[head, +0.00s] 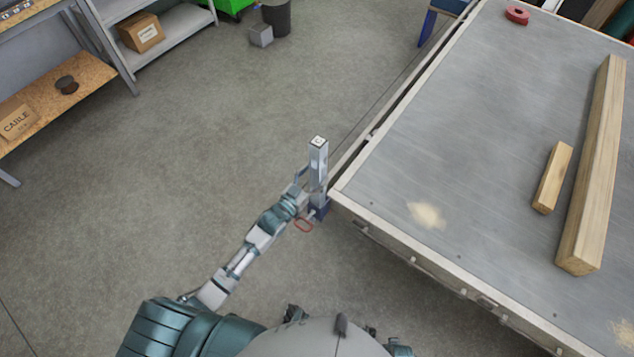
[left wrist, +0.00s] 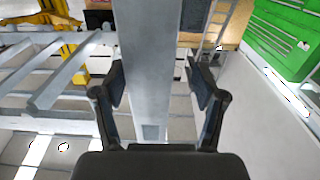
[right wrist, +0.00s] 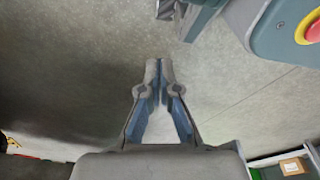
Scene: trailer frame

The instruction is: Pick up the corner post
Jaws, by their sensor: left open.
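The corner post (head: 319,160) is an upright square grey metal post at the near left corner of the trailer deck. Its foot is in a dark blue bracket (head: 319,209). My left gripper (head: 306,180) is at the post's left side, below its top. In the left wrist view the post (left wrist: 148,45) stands between the two open fingers of my left gripper (left wrist: 157,82), with a gap visible on each side. My right gripper (right wrist: 159,72) shows only in the right wrist view; its fingertips meet over bare floor with nothing between them.
The trailer deck (head: 440,130) fills the right side, bearing a long timber (head: 597,165), a short wood block (head: 552,178) and a red roll (head: 517,15). Shelves (head: 95,75) with boxes stand at upper left. The floor (head: 190,150) between is clear.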

